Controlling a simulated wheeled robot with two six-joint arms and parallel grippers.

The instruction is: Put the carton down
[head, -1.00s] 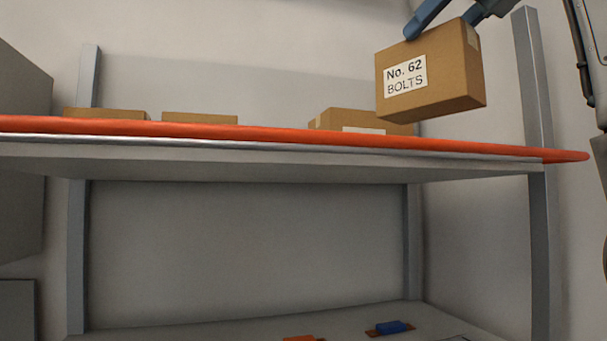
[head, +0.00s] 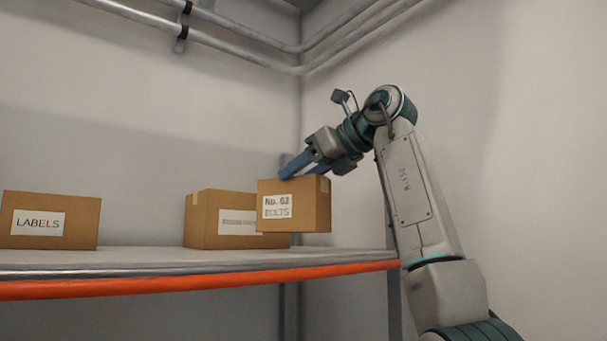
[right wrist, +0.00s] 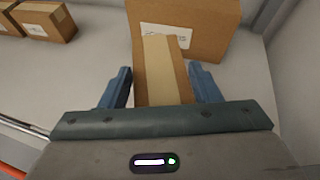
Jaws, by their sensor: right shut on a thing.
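The brown carton marked "No. 62 BOLTS" (head: 293,204) hangs at the right end of the upper shelf (head: 120,262) in the head view. Its underside is above the shelf surface, and it overlaps another carton to its left. My right gripper (head: 305,167) comes from the right and is shut on the carton's upper part. In the right wrist view the carton's taped top (right wrist: 163,62) sits between the two blue fingers of my right gripper (right wrist: 160,85). My left gripper is not in view.
A labelled carton (head: 220,218) stands behind and left of the held one. A "LABELS" carton (head: 50,220) stands at far left, with bare shelf between. The shelf has an orange front edge (head: 200,283). Walls close the back and right.

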